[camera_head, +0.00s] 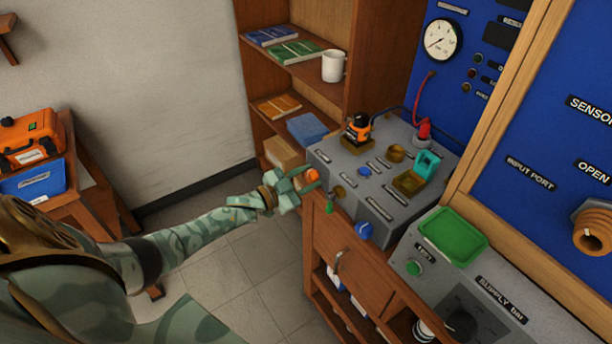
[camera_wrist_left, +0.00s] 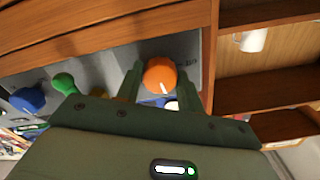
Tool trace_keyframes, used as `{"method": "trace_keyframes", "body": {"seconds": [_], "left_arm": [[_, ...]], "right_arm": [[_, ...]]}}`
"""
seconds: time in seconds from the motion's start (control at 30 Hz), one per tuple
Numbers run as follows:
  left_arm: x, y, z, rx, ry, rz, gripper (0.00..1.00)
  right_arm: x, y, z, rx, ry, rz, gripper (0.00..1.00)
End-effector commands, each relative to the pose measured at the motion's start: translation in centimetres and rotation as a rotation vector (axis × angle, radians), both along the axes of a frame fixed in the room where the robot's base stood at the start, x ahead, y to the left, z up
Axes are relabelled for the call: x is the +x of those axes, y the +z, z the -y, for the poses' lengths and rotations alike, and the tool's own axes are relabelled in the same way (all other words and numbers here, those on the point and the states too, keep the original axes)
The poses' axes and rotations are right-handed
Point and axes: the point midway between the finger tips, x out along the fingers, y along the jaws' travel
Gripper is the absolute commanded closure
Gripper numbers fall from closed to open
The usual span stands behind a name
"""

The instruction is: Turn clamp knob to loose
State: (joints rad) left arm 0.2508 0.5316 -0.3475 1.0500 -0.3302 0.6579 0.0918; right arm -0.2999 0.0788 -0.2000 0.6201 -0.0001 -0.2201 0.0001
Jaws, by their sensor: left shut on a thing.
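An orange round knob (camera_head: 312,175) is on the left front side of the grey testbench box (camera_head: 400,207). It also shows in the left wrist view (camera_wrist_left: 159,74), with a white pointer line on its face. My left gripper (camera_head: 308,178) has its two fingers on either side of the orange knob and is shut on it. In the left wrist view the fingers (camera_wrist_left: 158,82) flank the knob. Labels beside the knob are too small to read fully. My right gripper is not in view.
A green knob (camera_head: 329,206) and a blue knob (camera_head: 364,230) sit along the same front face. A wooden shelf (camera_head: 290,70) with books and a white mug (camera_head: 333,66) stands behind. A green tray (camera_head: 453,235) is at the right. Open floor lies below my arm.

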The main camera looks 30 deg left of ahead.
Motion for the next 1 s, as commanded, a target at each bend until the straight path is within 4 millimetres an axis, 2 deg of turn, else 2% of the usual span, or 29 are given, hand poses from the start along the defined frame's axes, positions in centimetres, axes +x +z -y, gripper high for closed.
{"method": "trace_keyframes", "body": {"seconds": [0.4,1.0], "left_arm": [[0.0,0.0,0.0,-0.361,0.0,-0.153,0.85],[-0.1,-0.1,-0.1,-0.885,0.002,-0.371,0.85]], "right_arm": [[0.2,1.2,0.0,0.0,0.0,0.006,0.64],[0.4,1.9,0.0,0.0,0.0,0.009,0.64]]}}
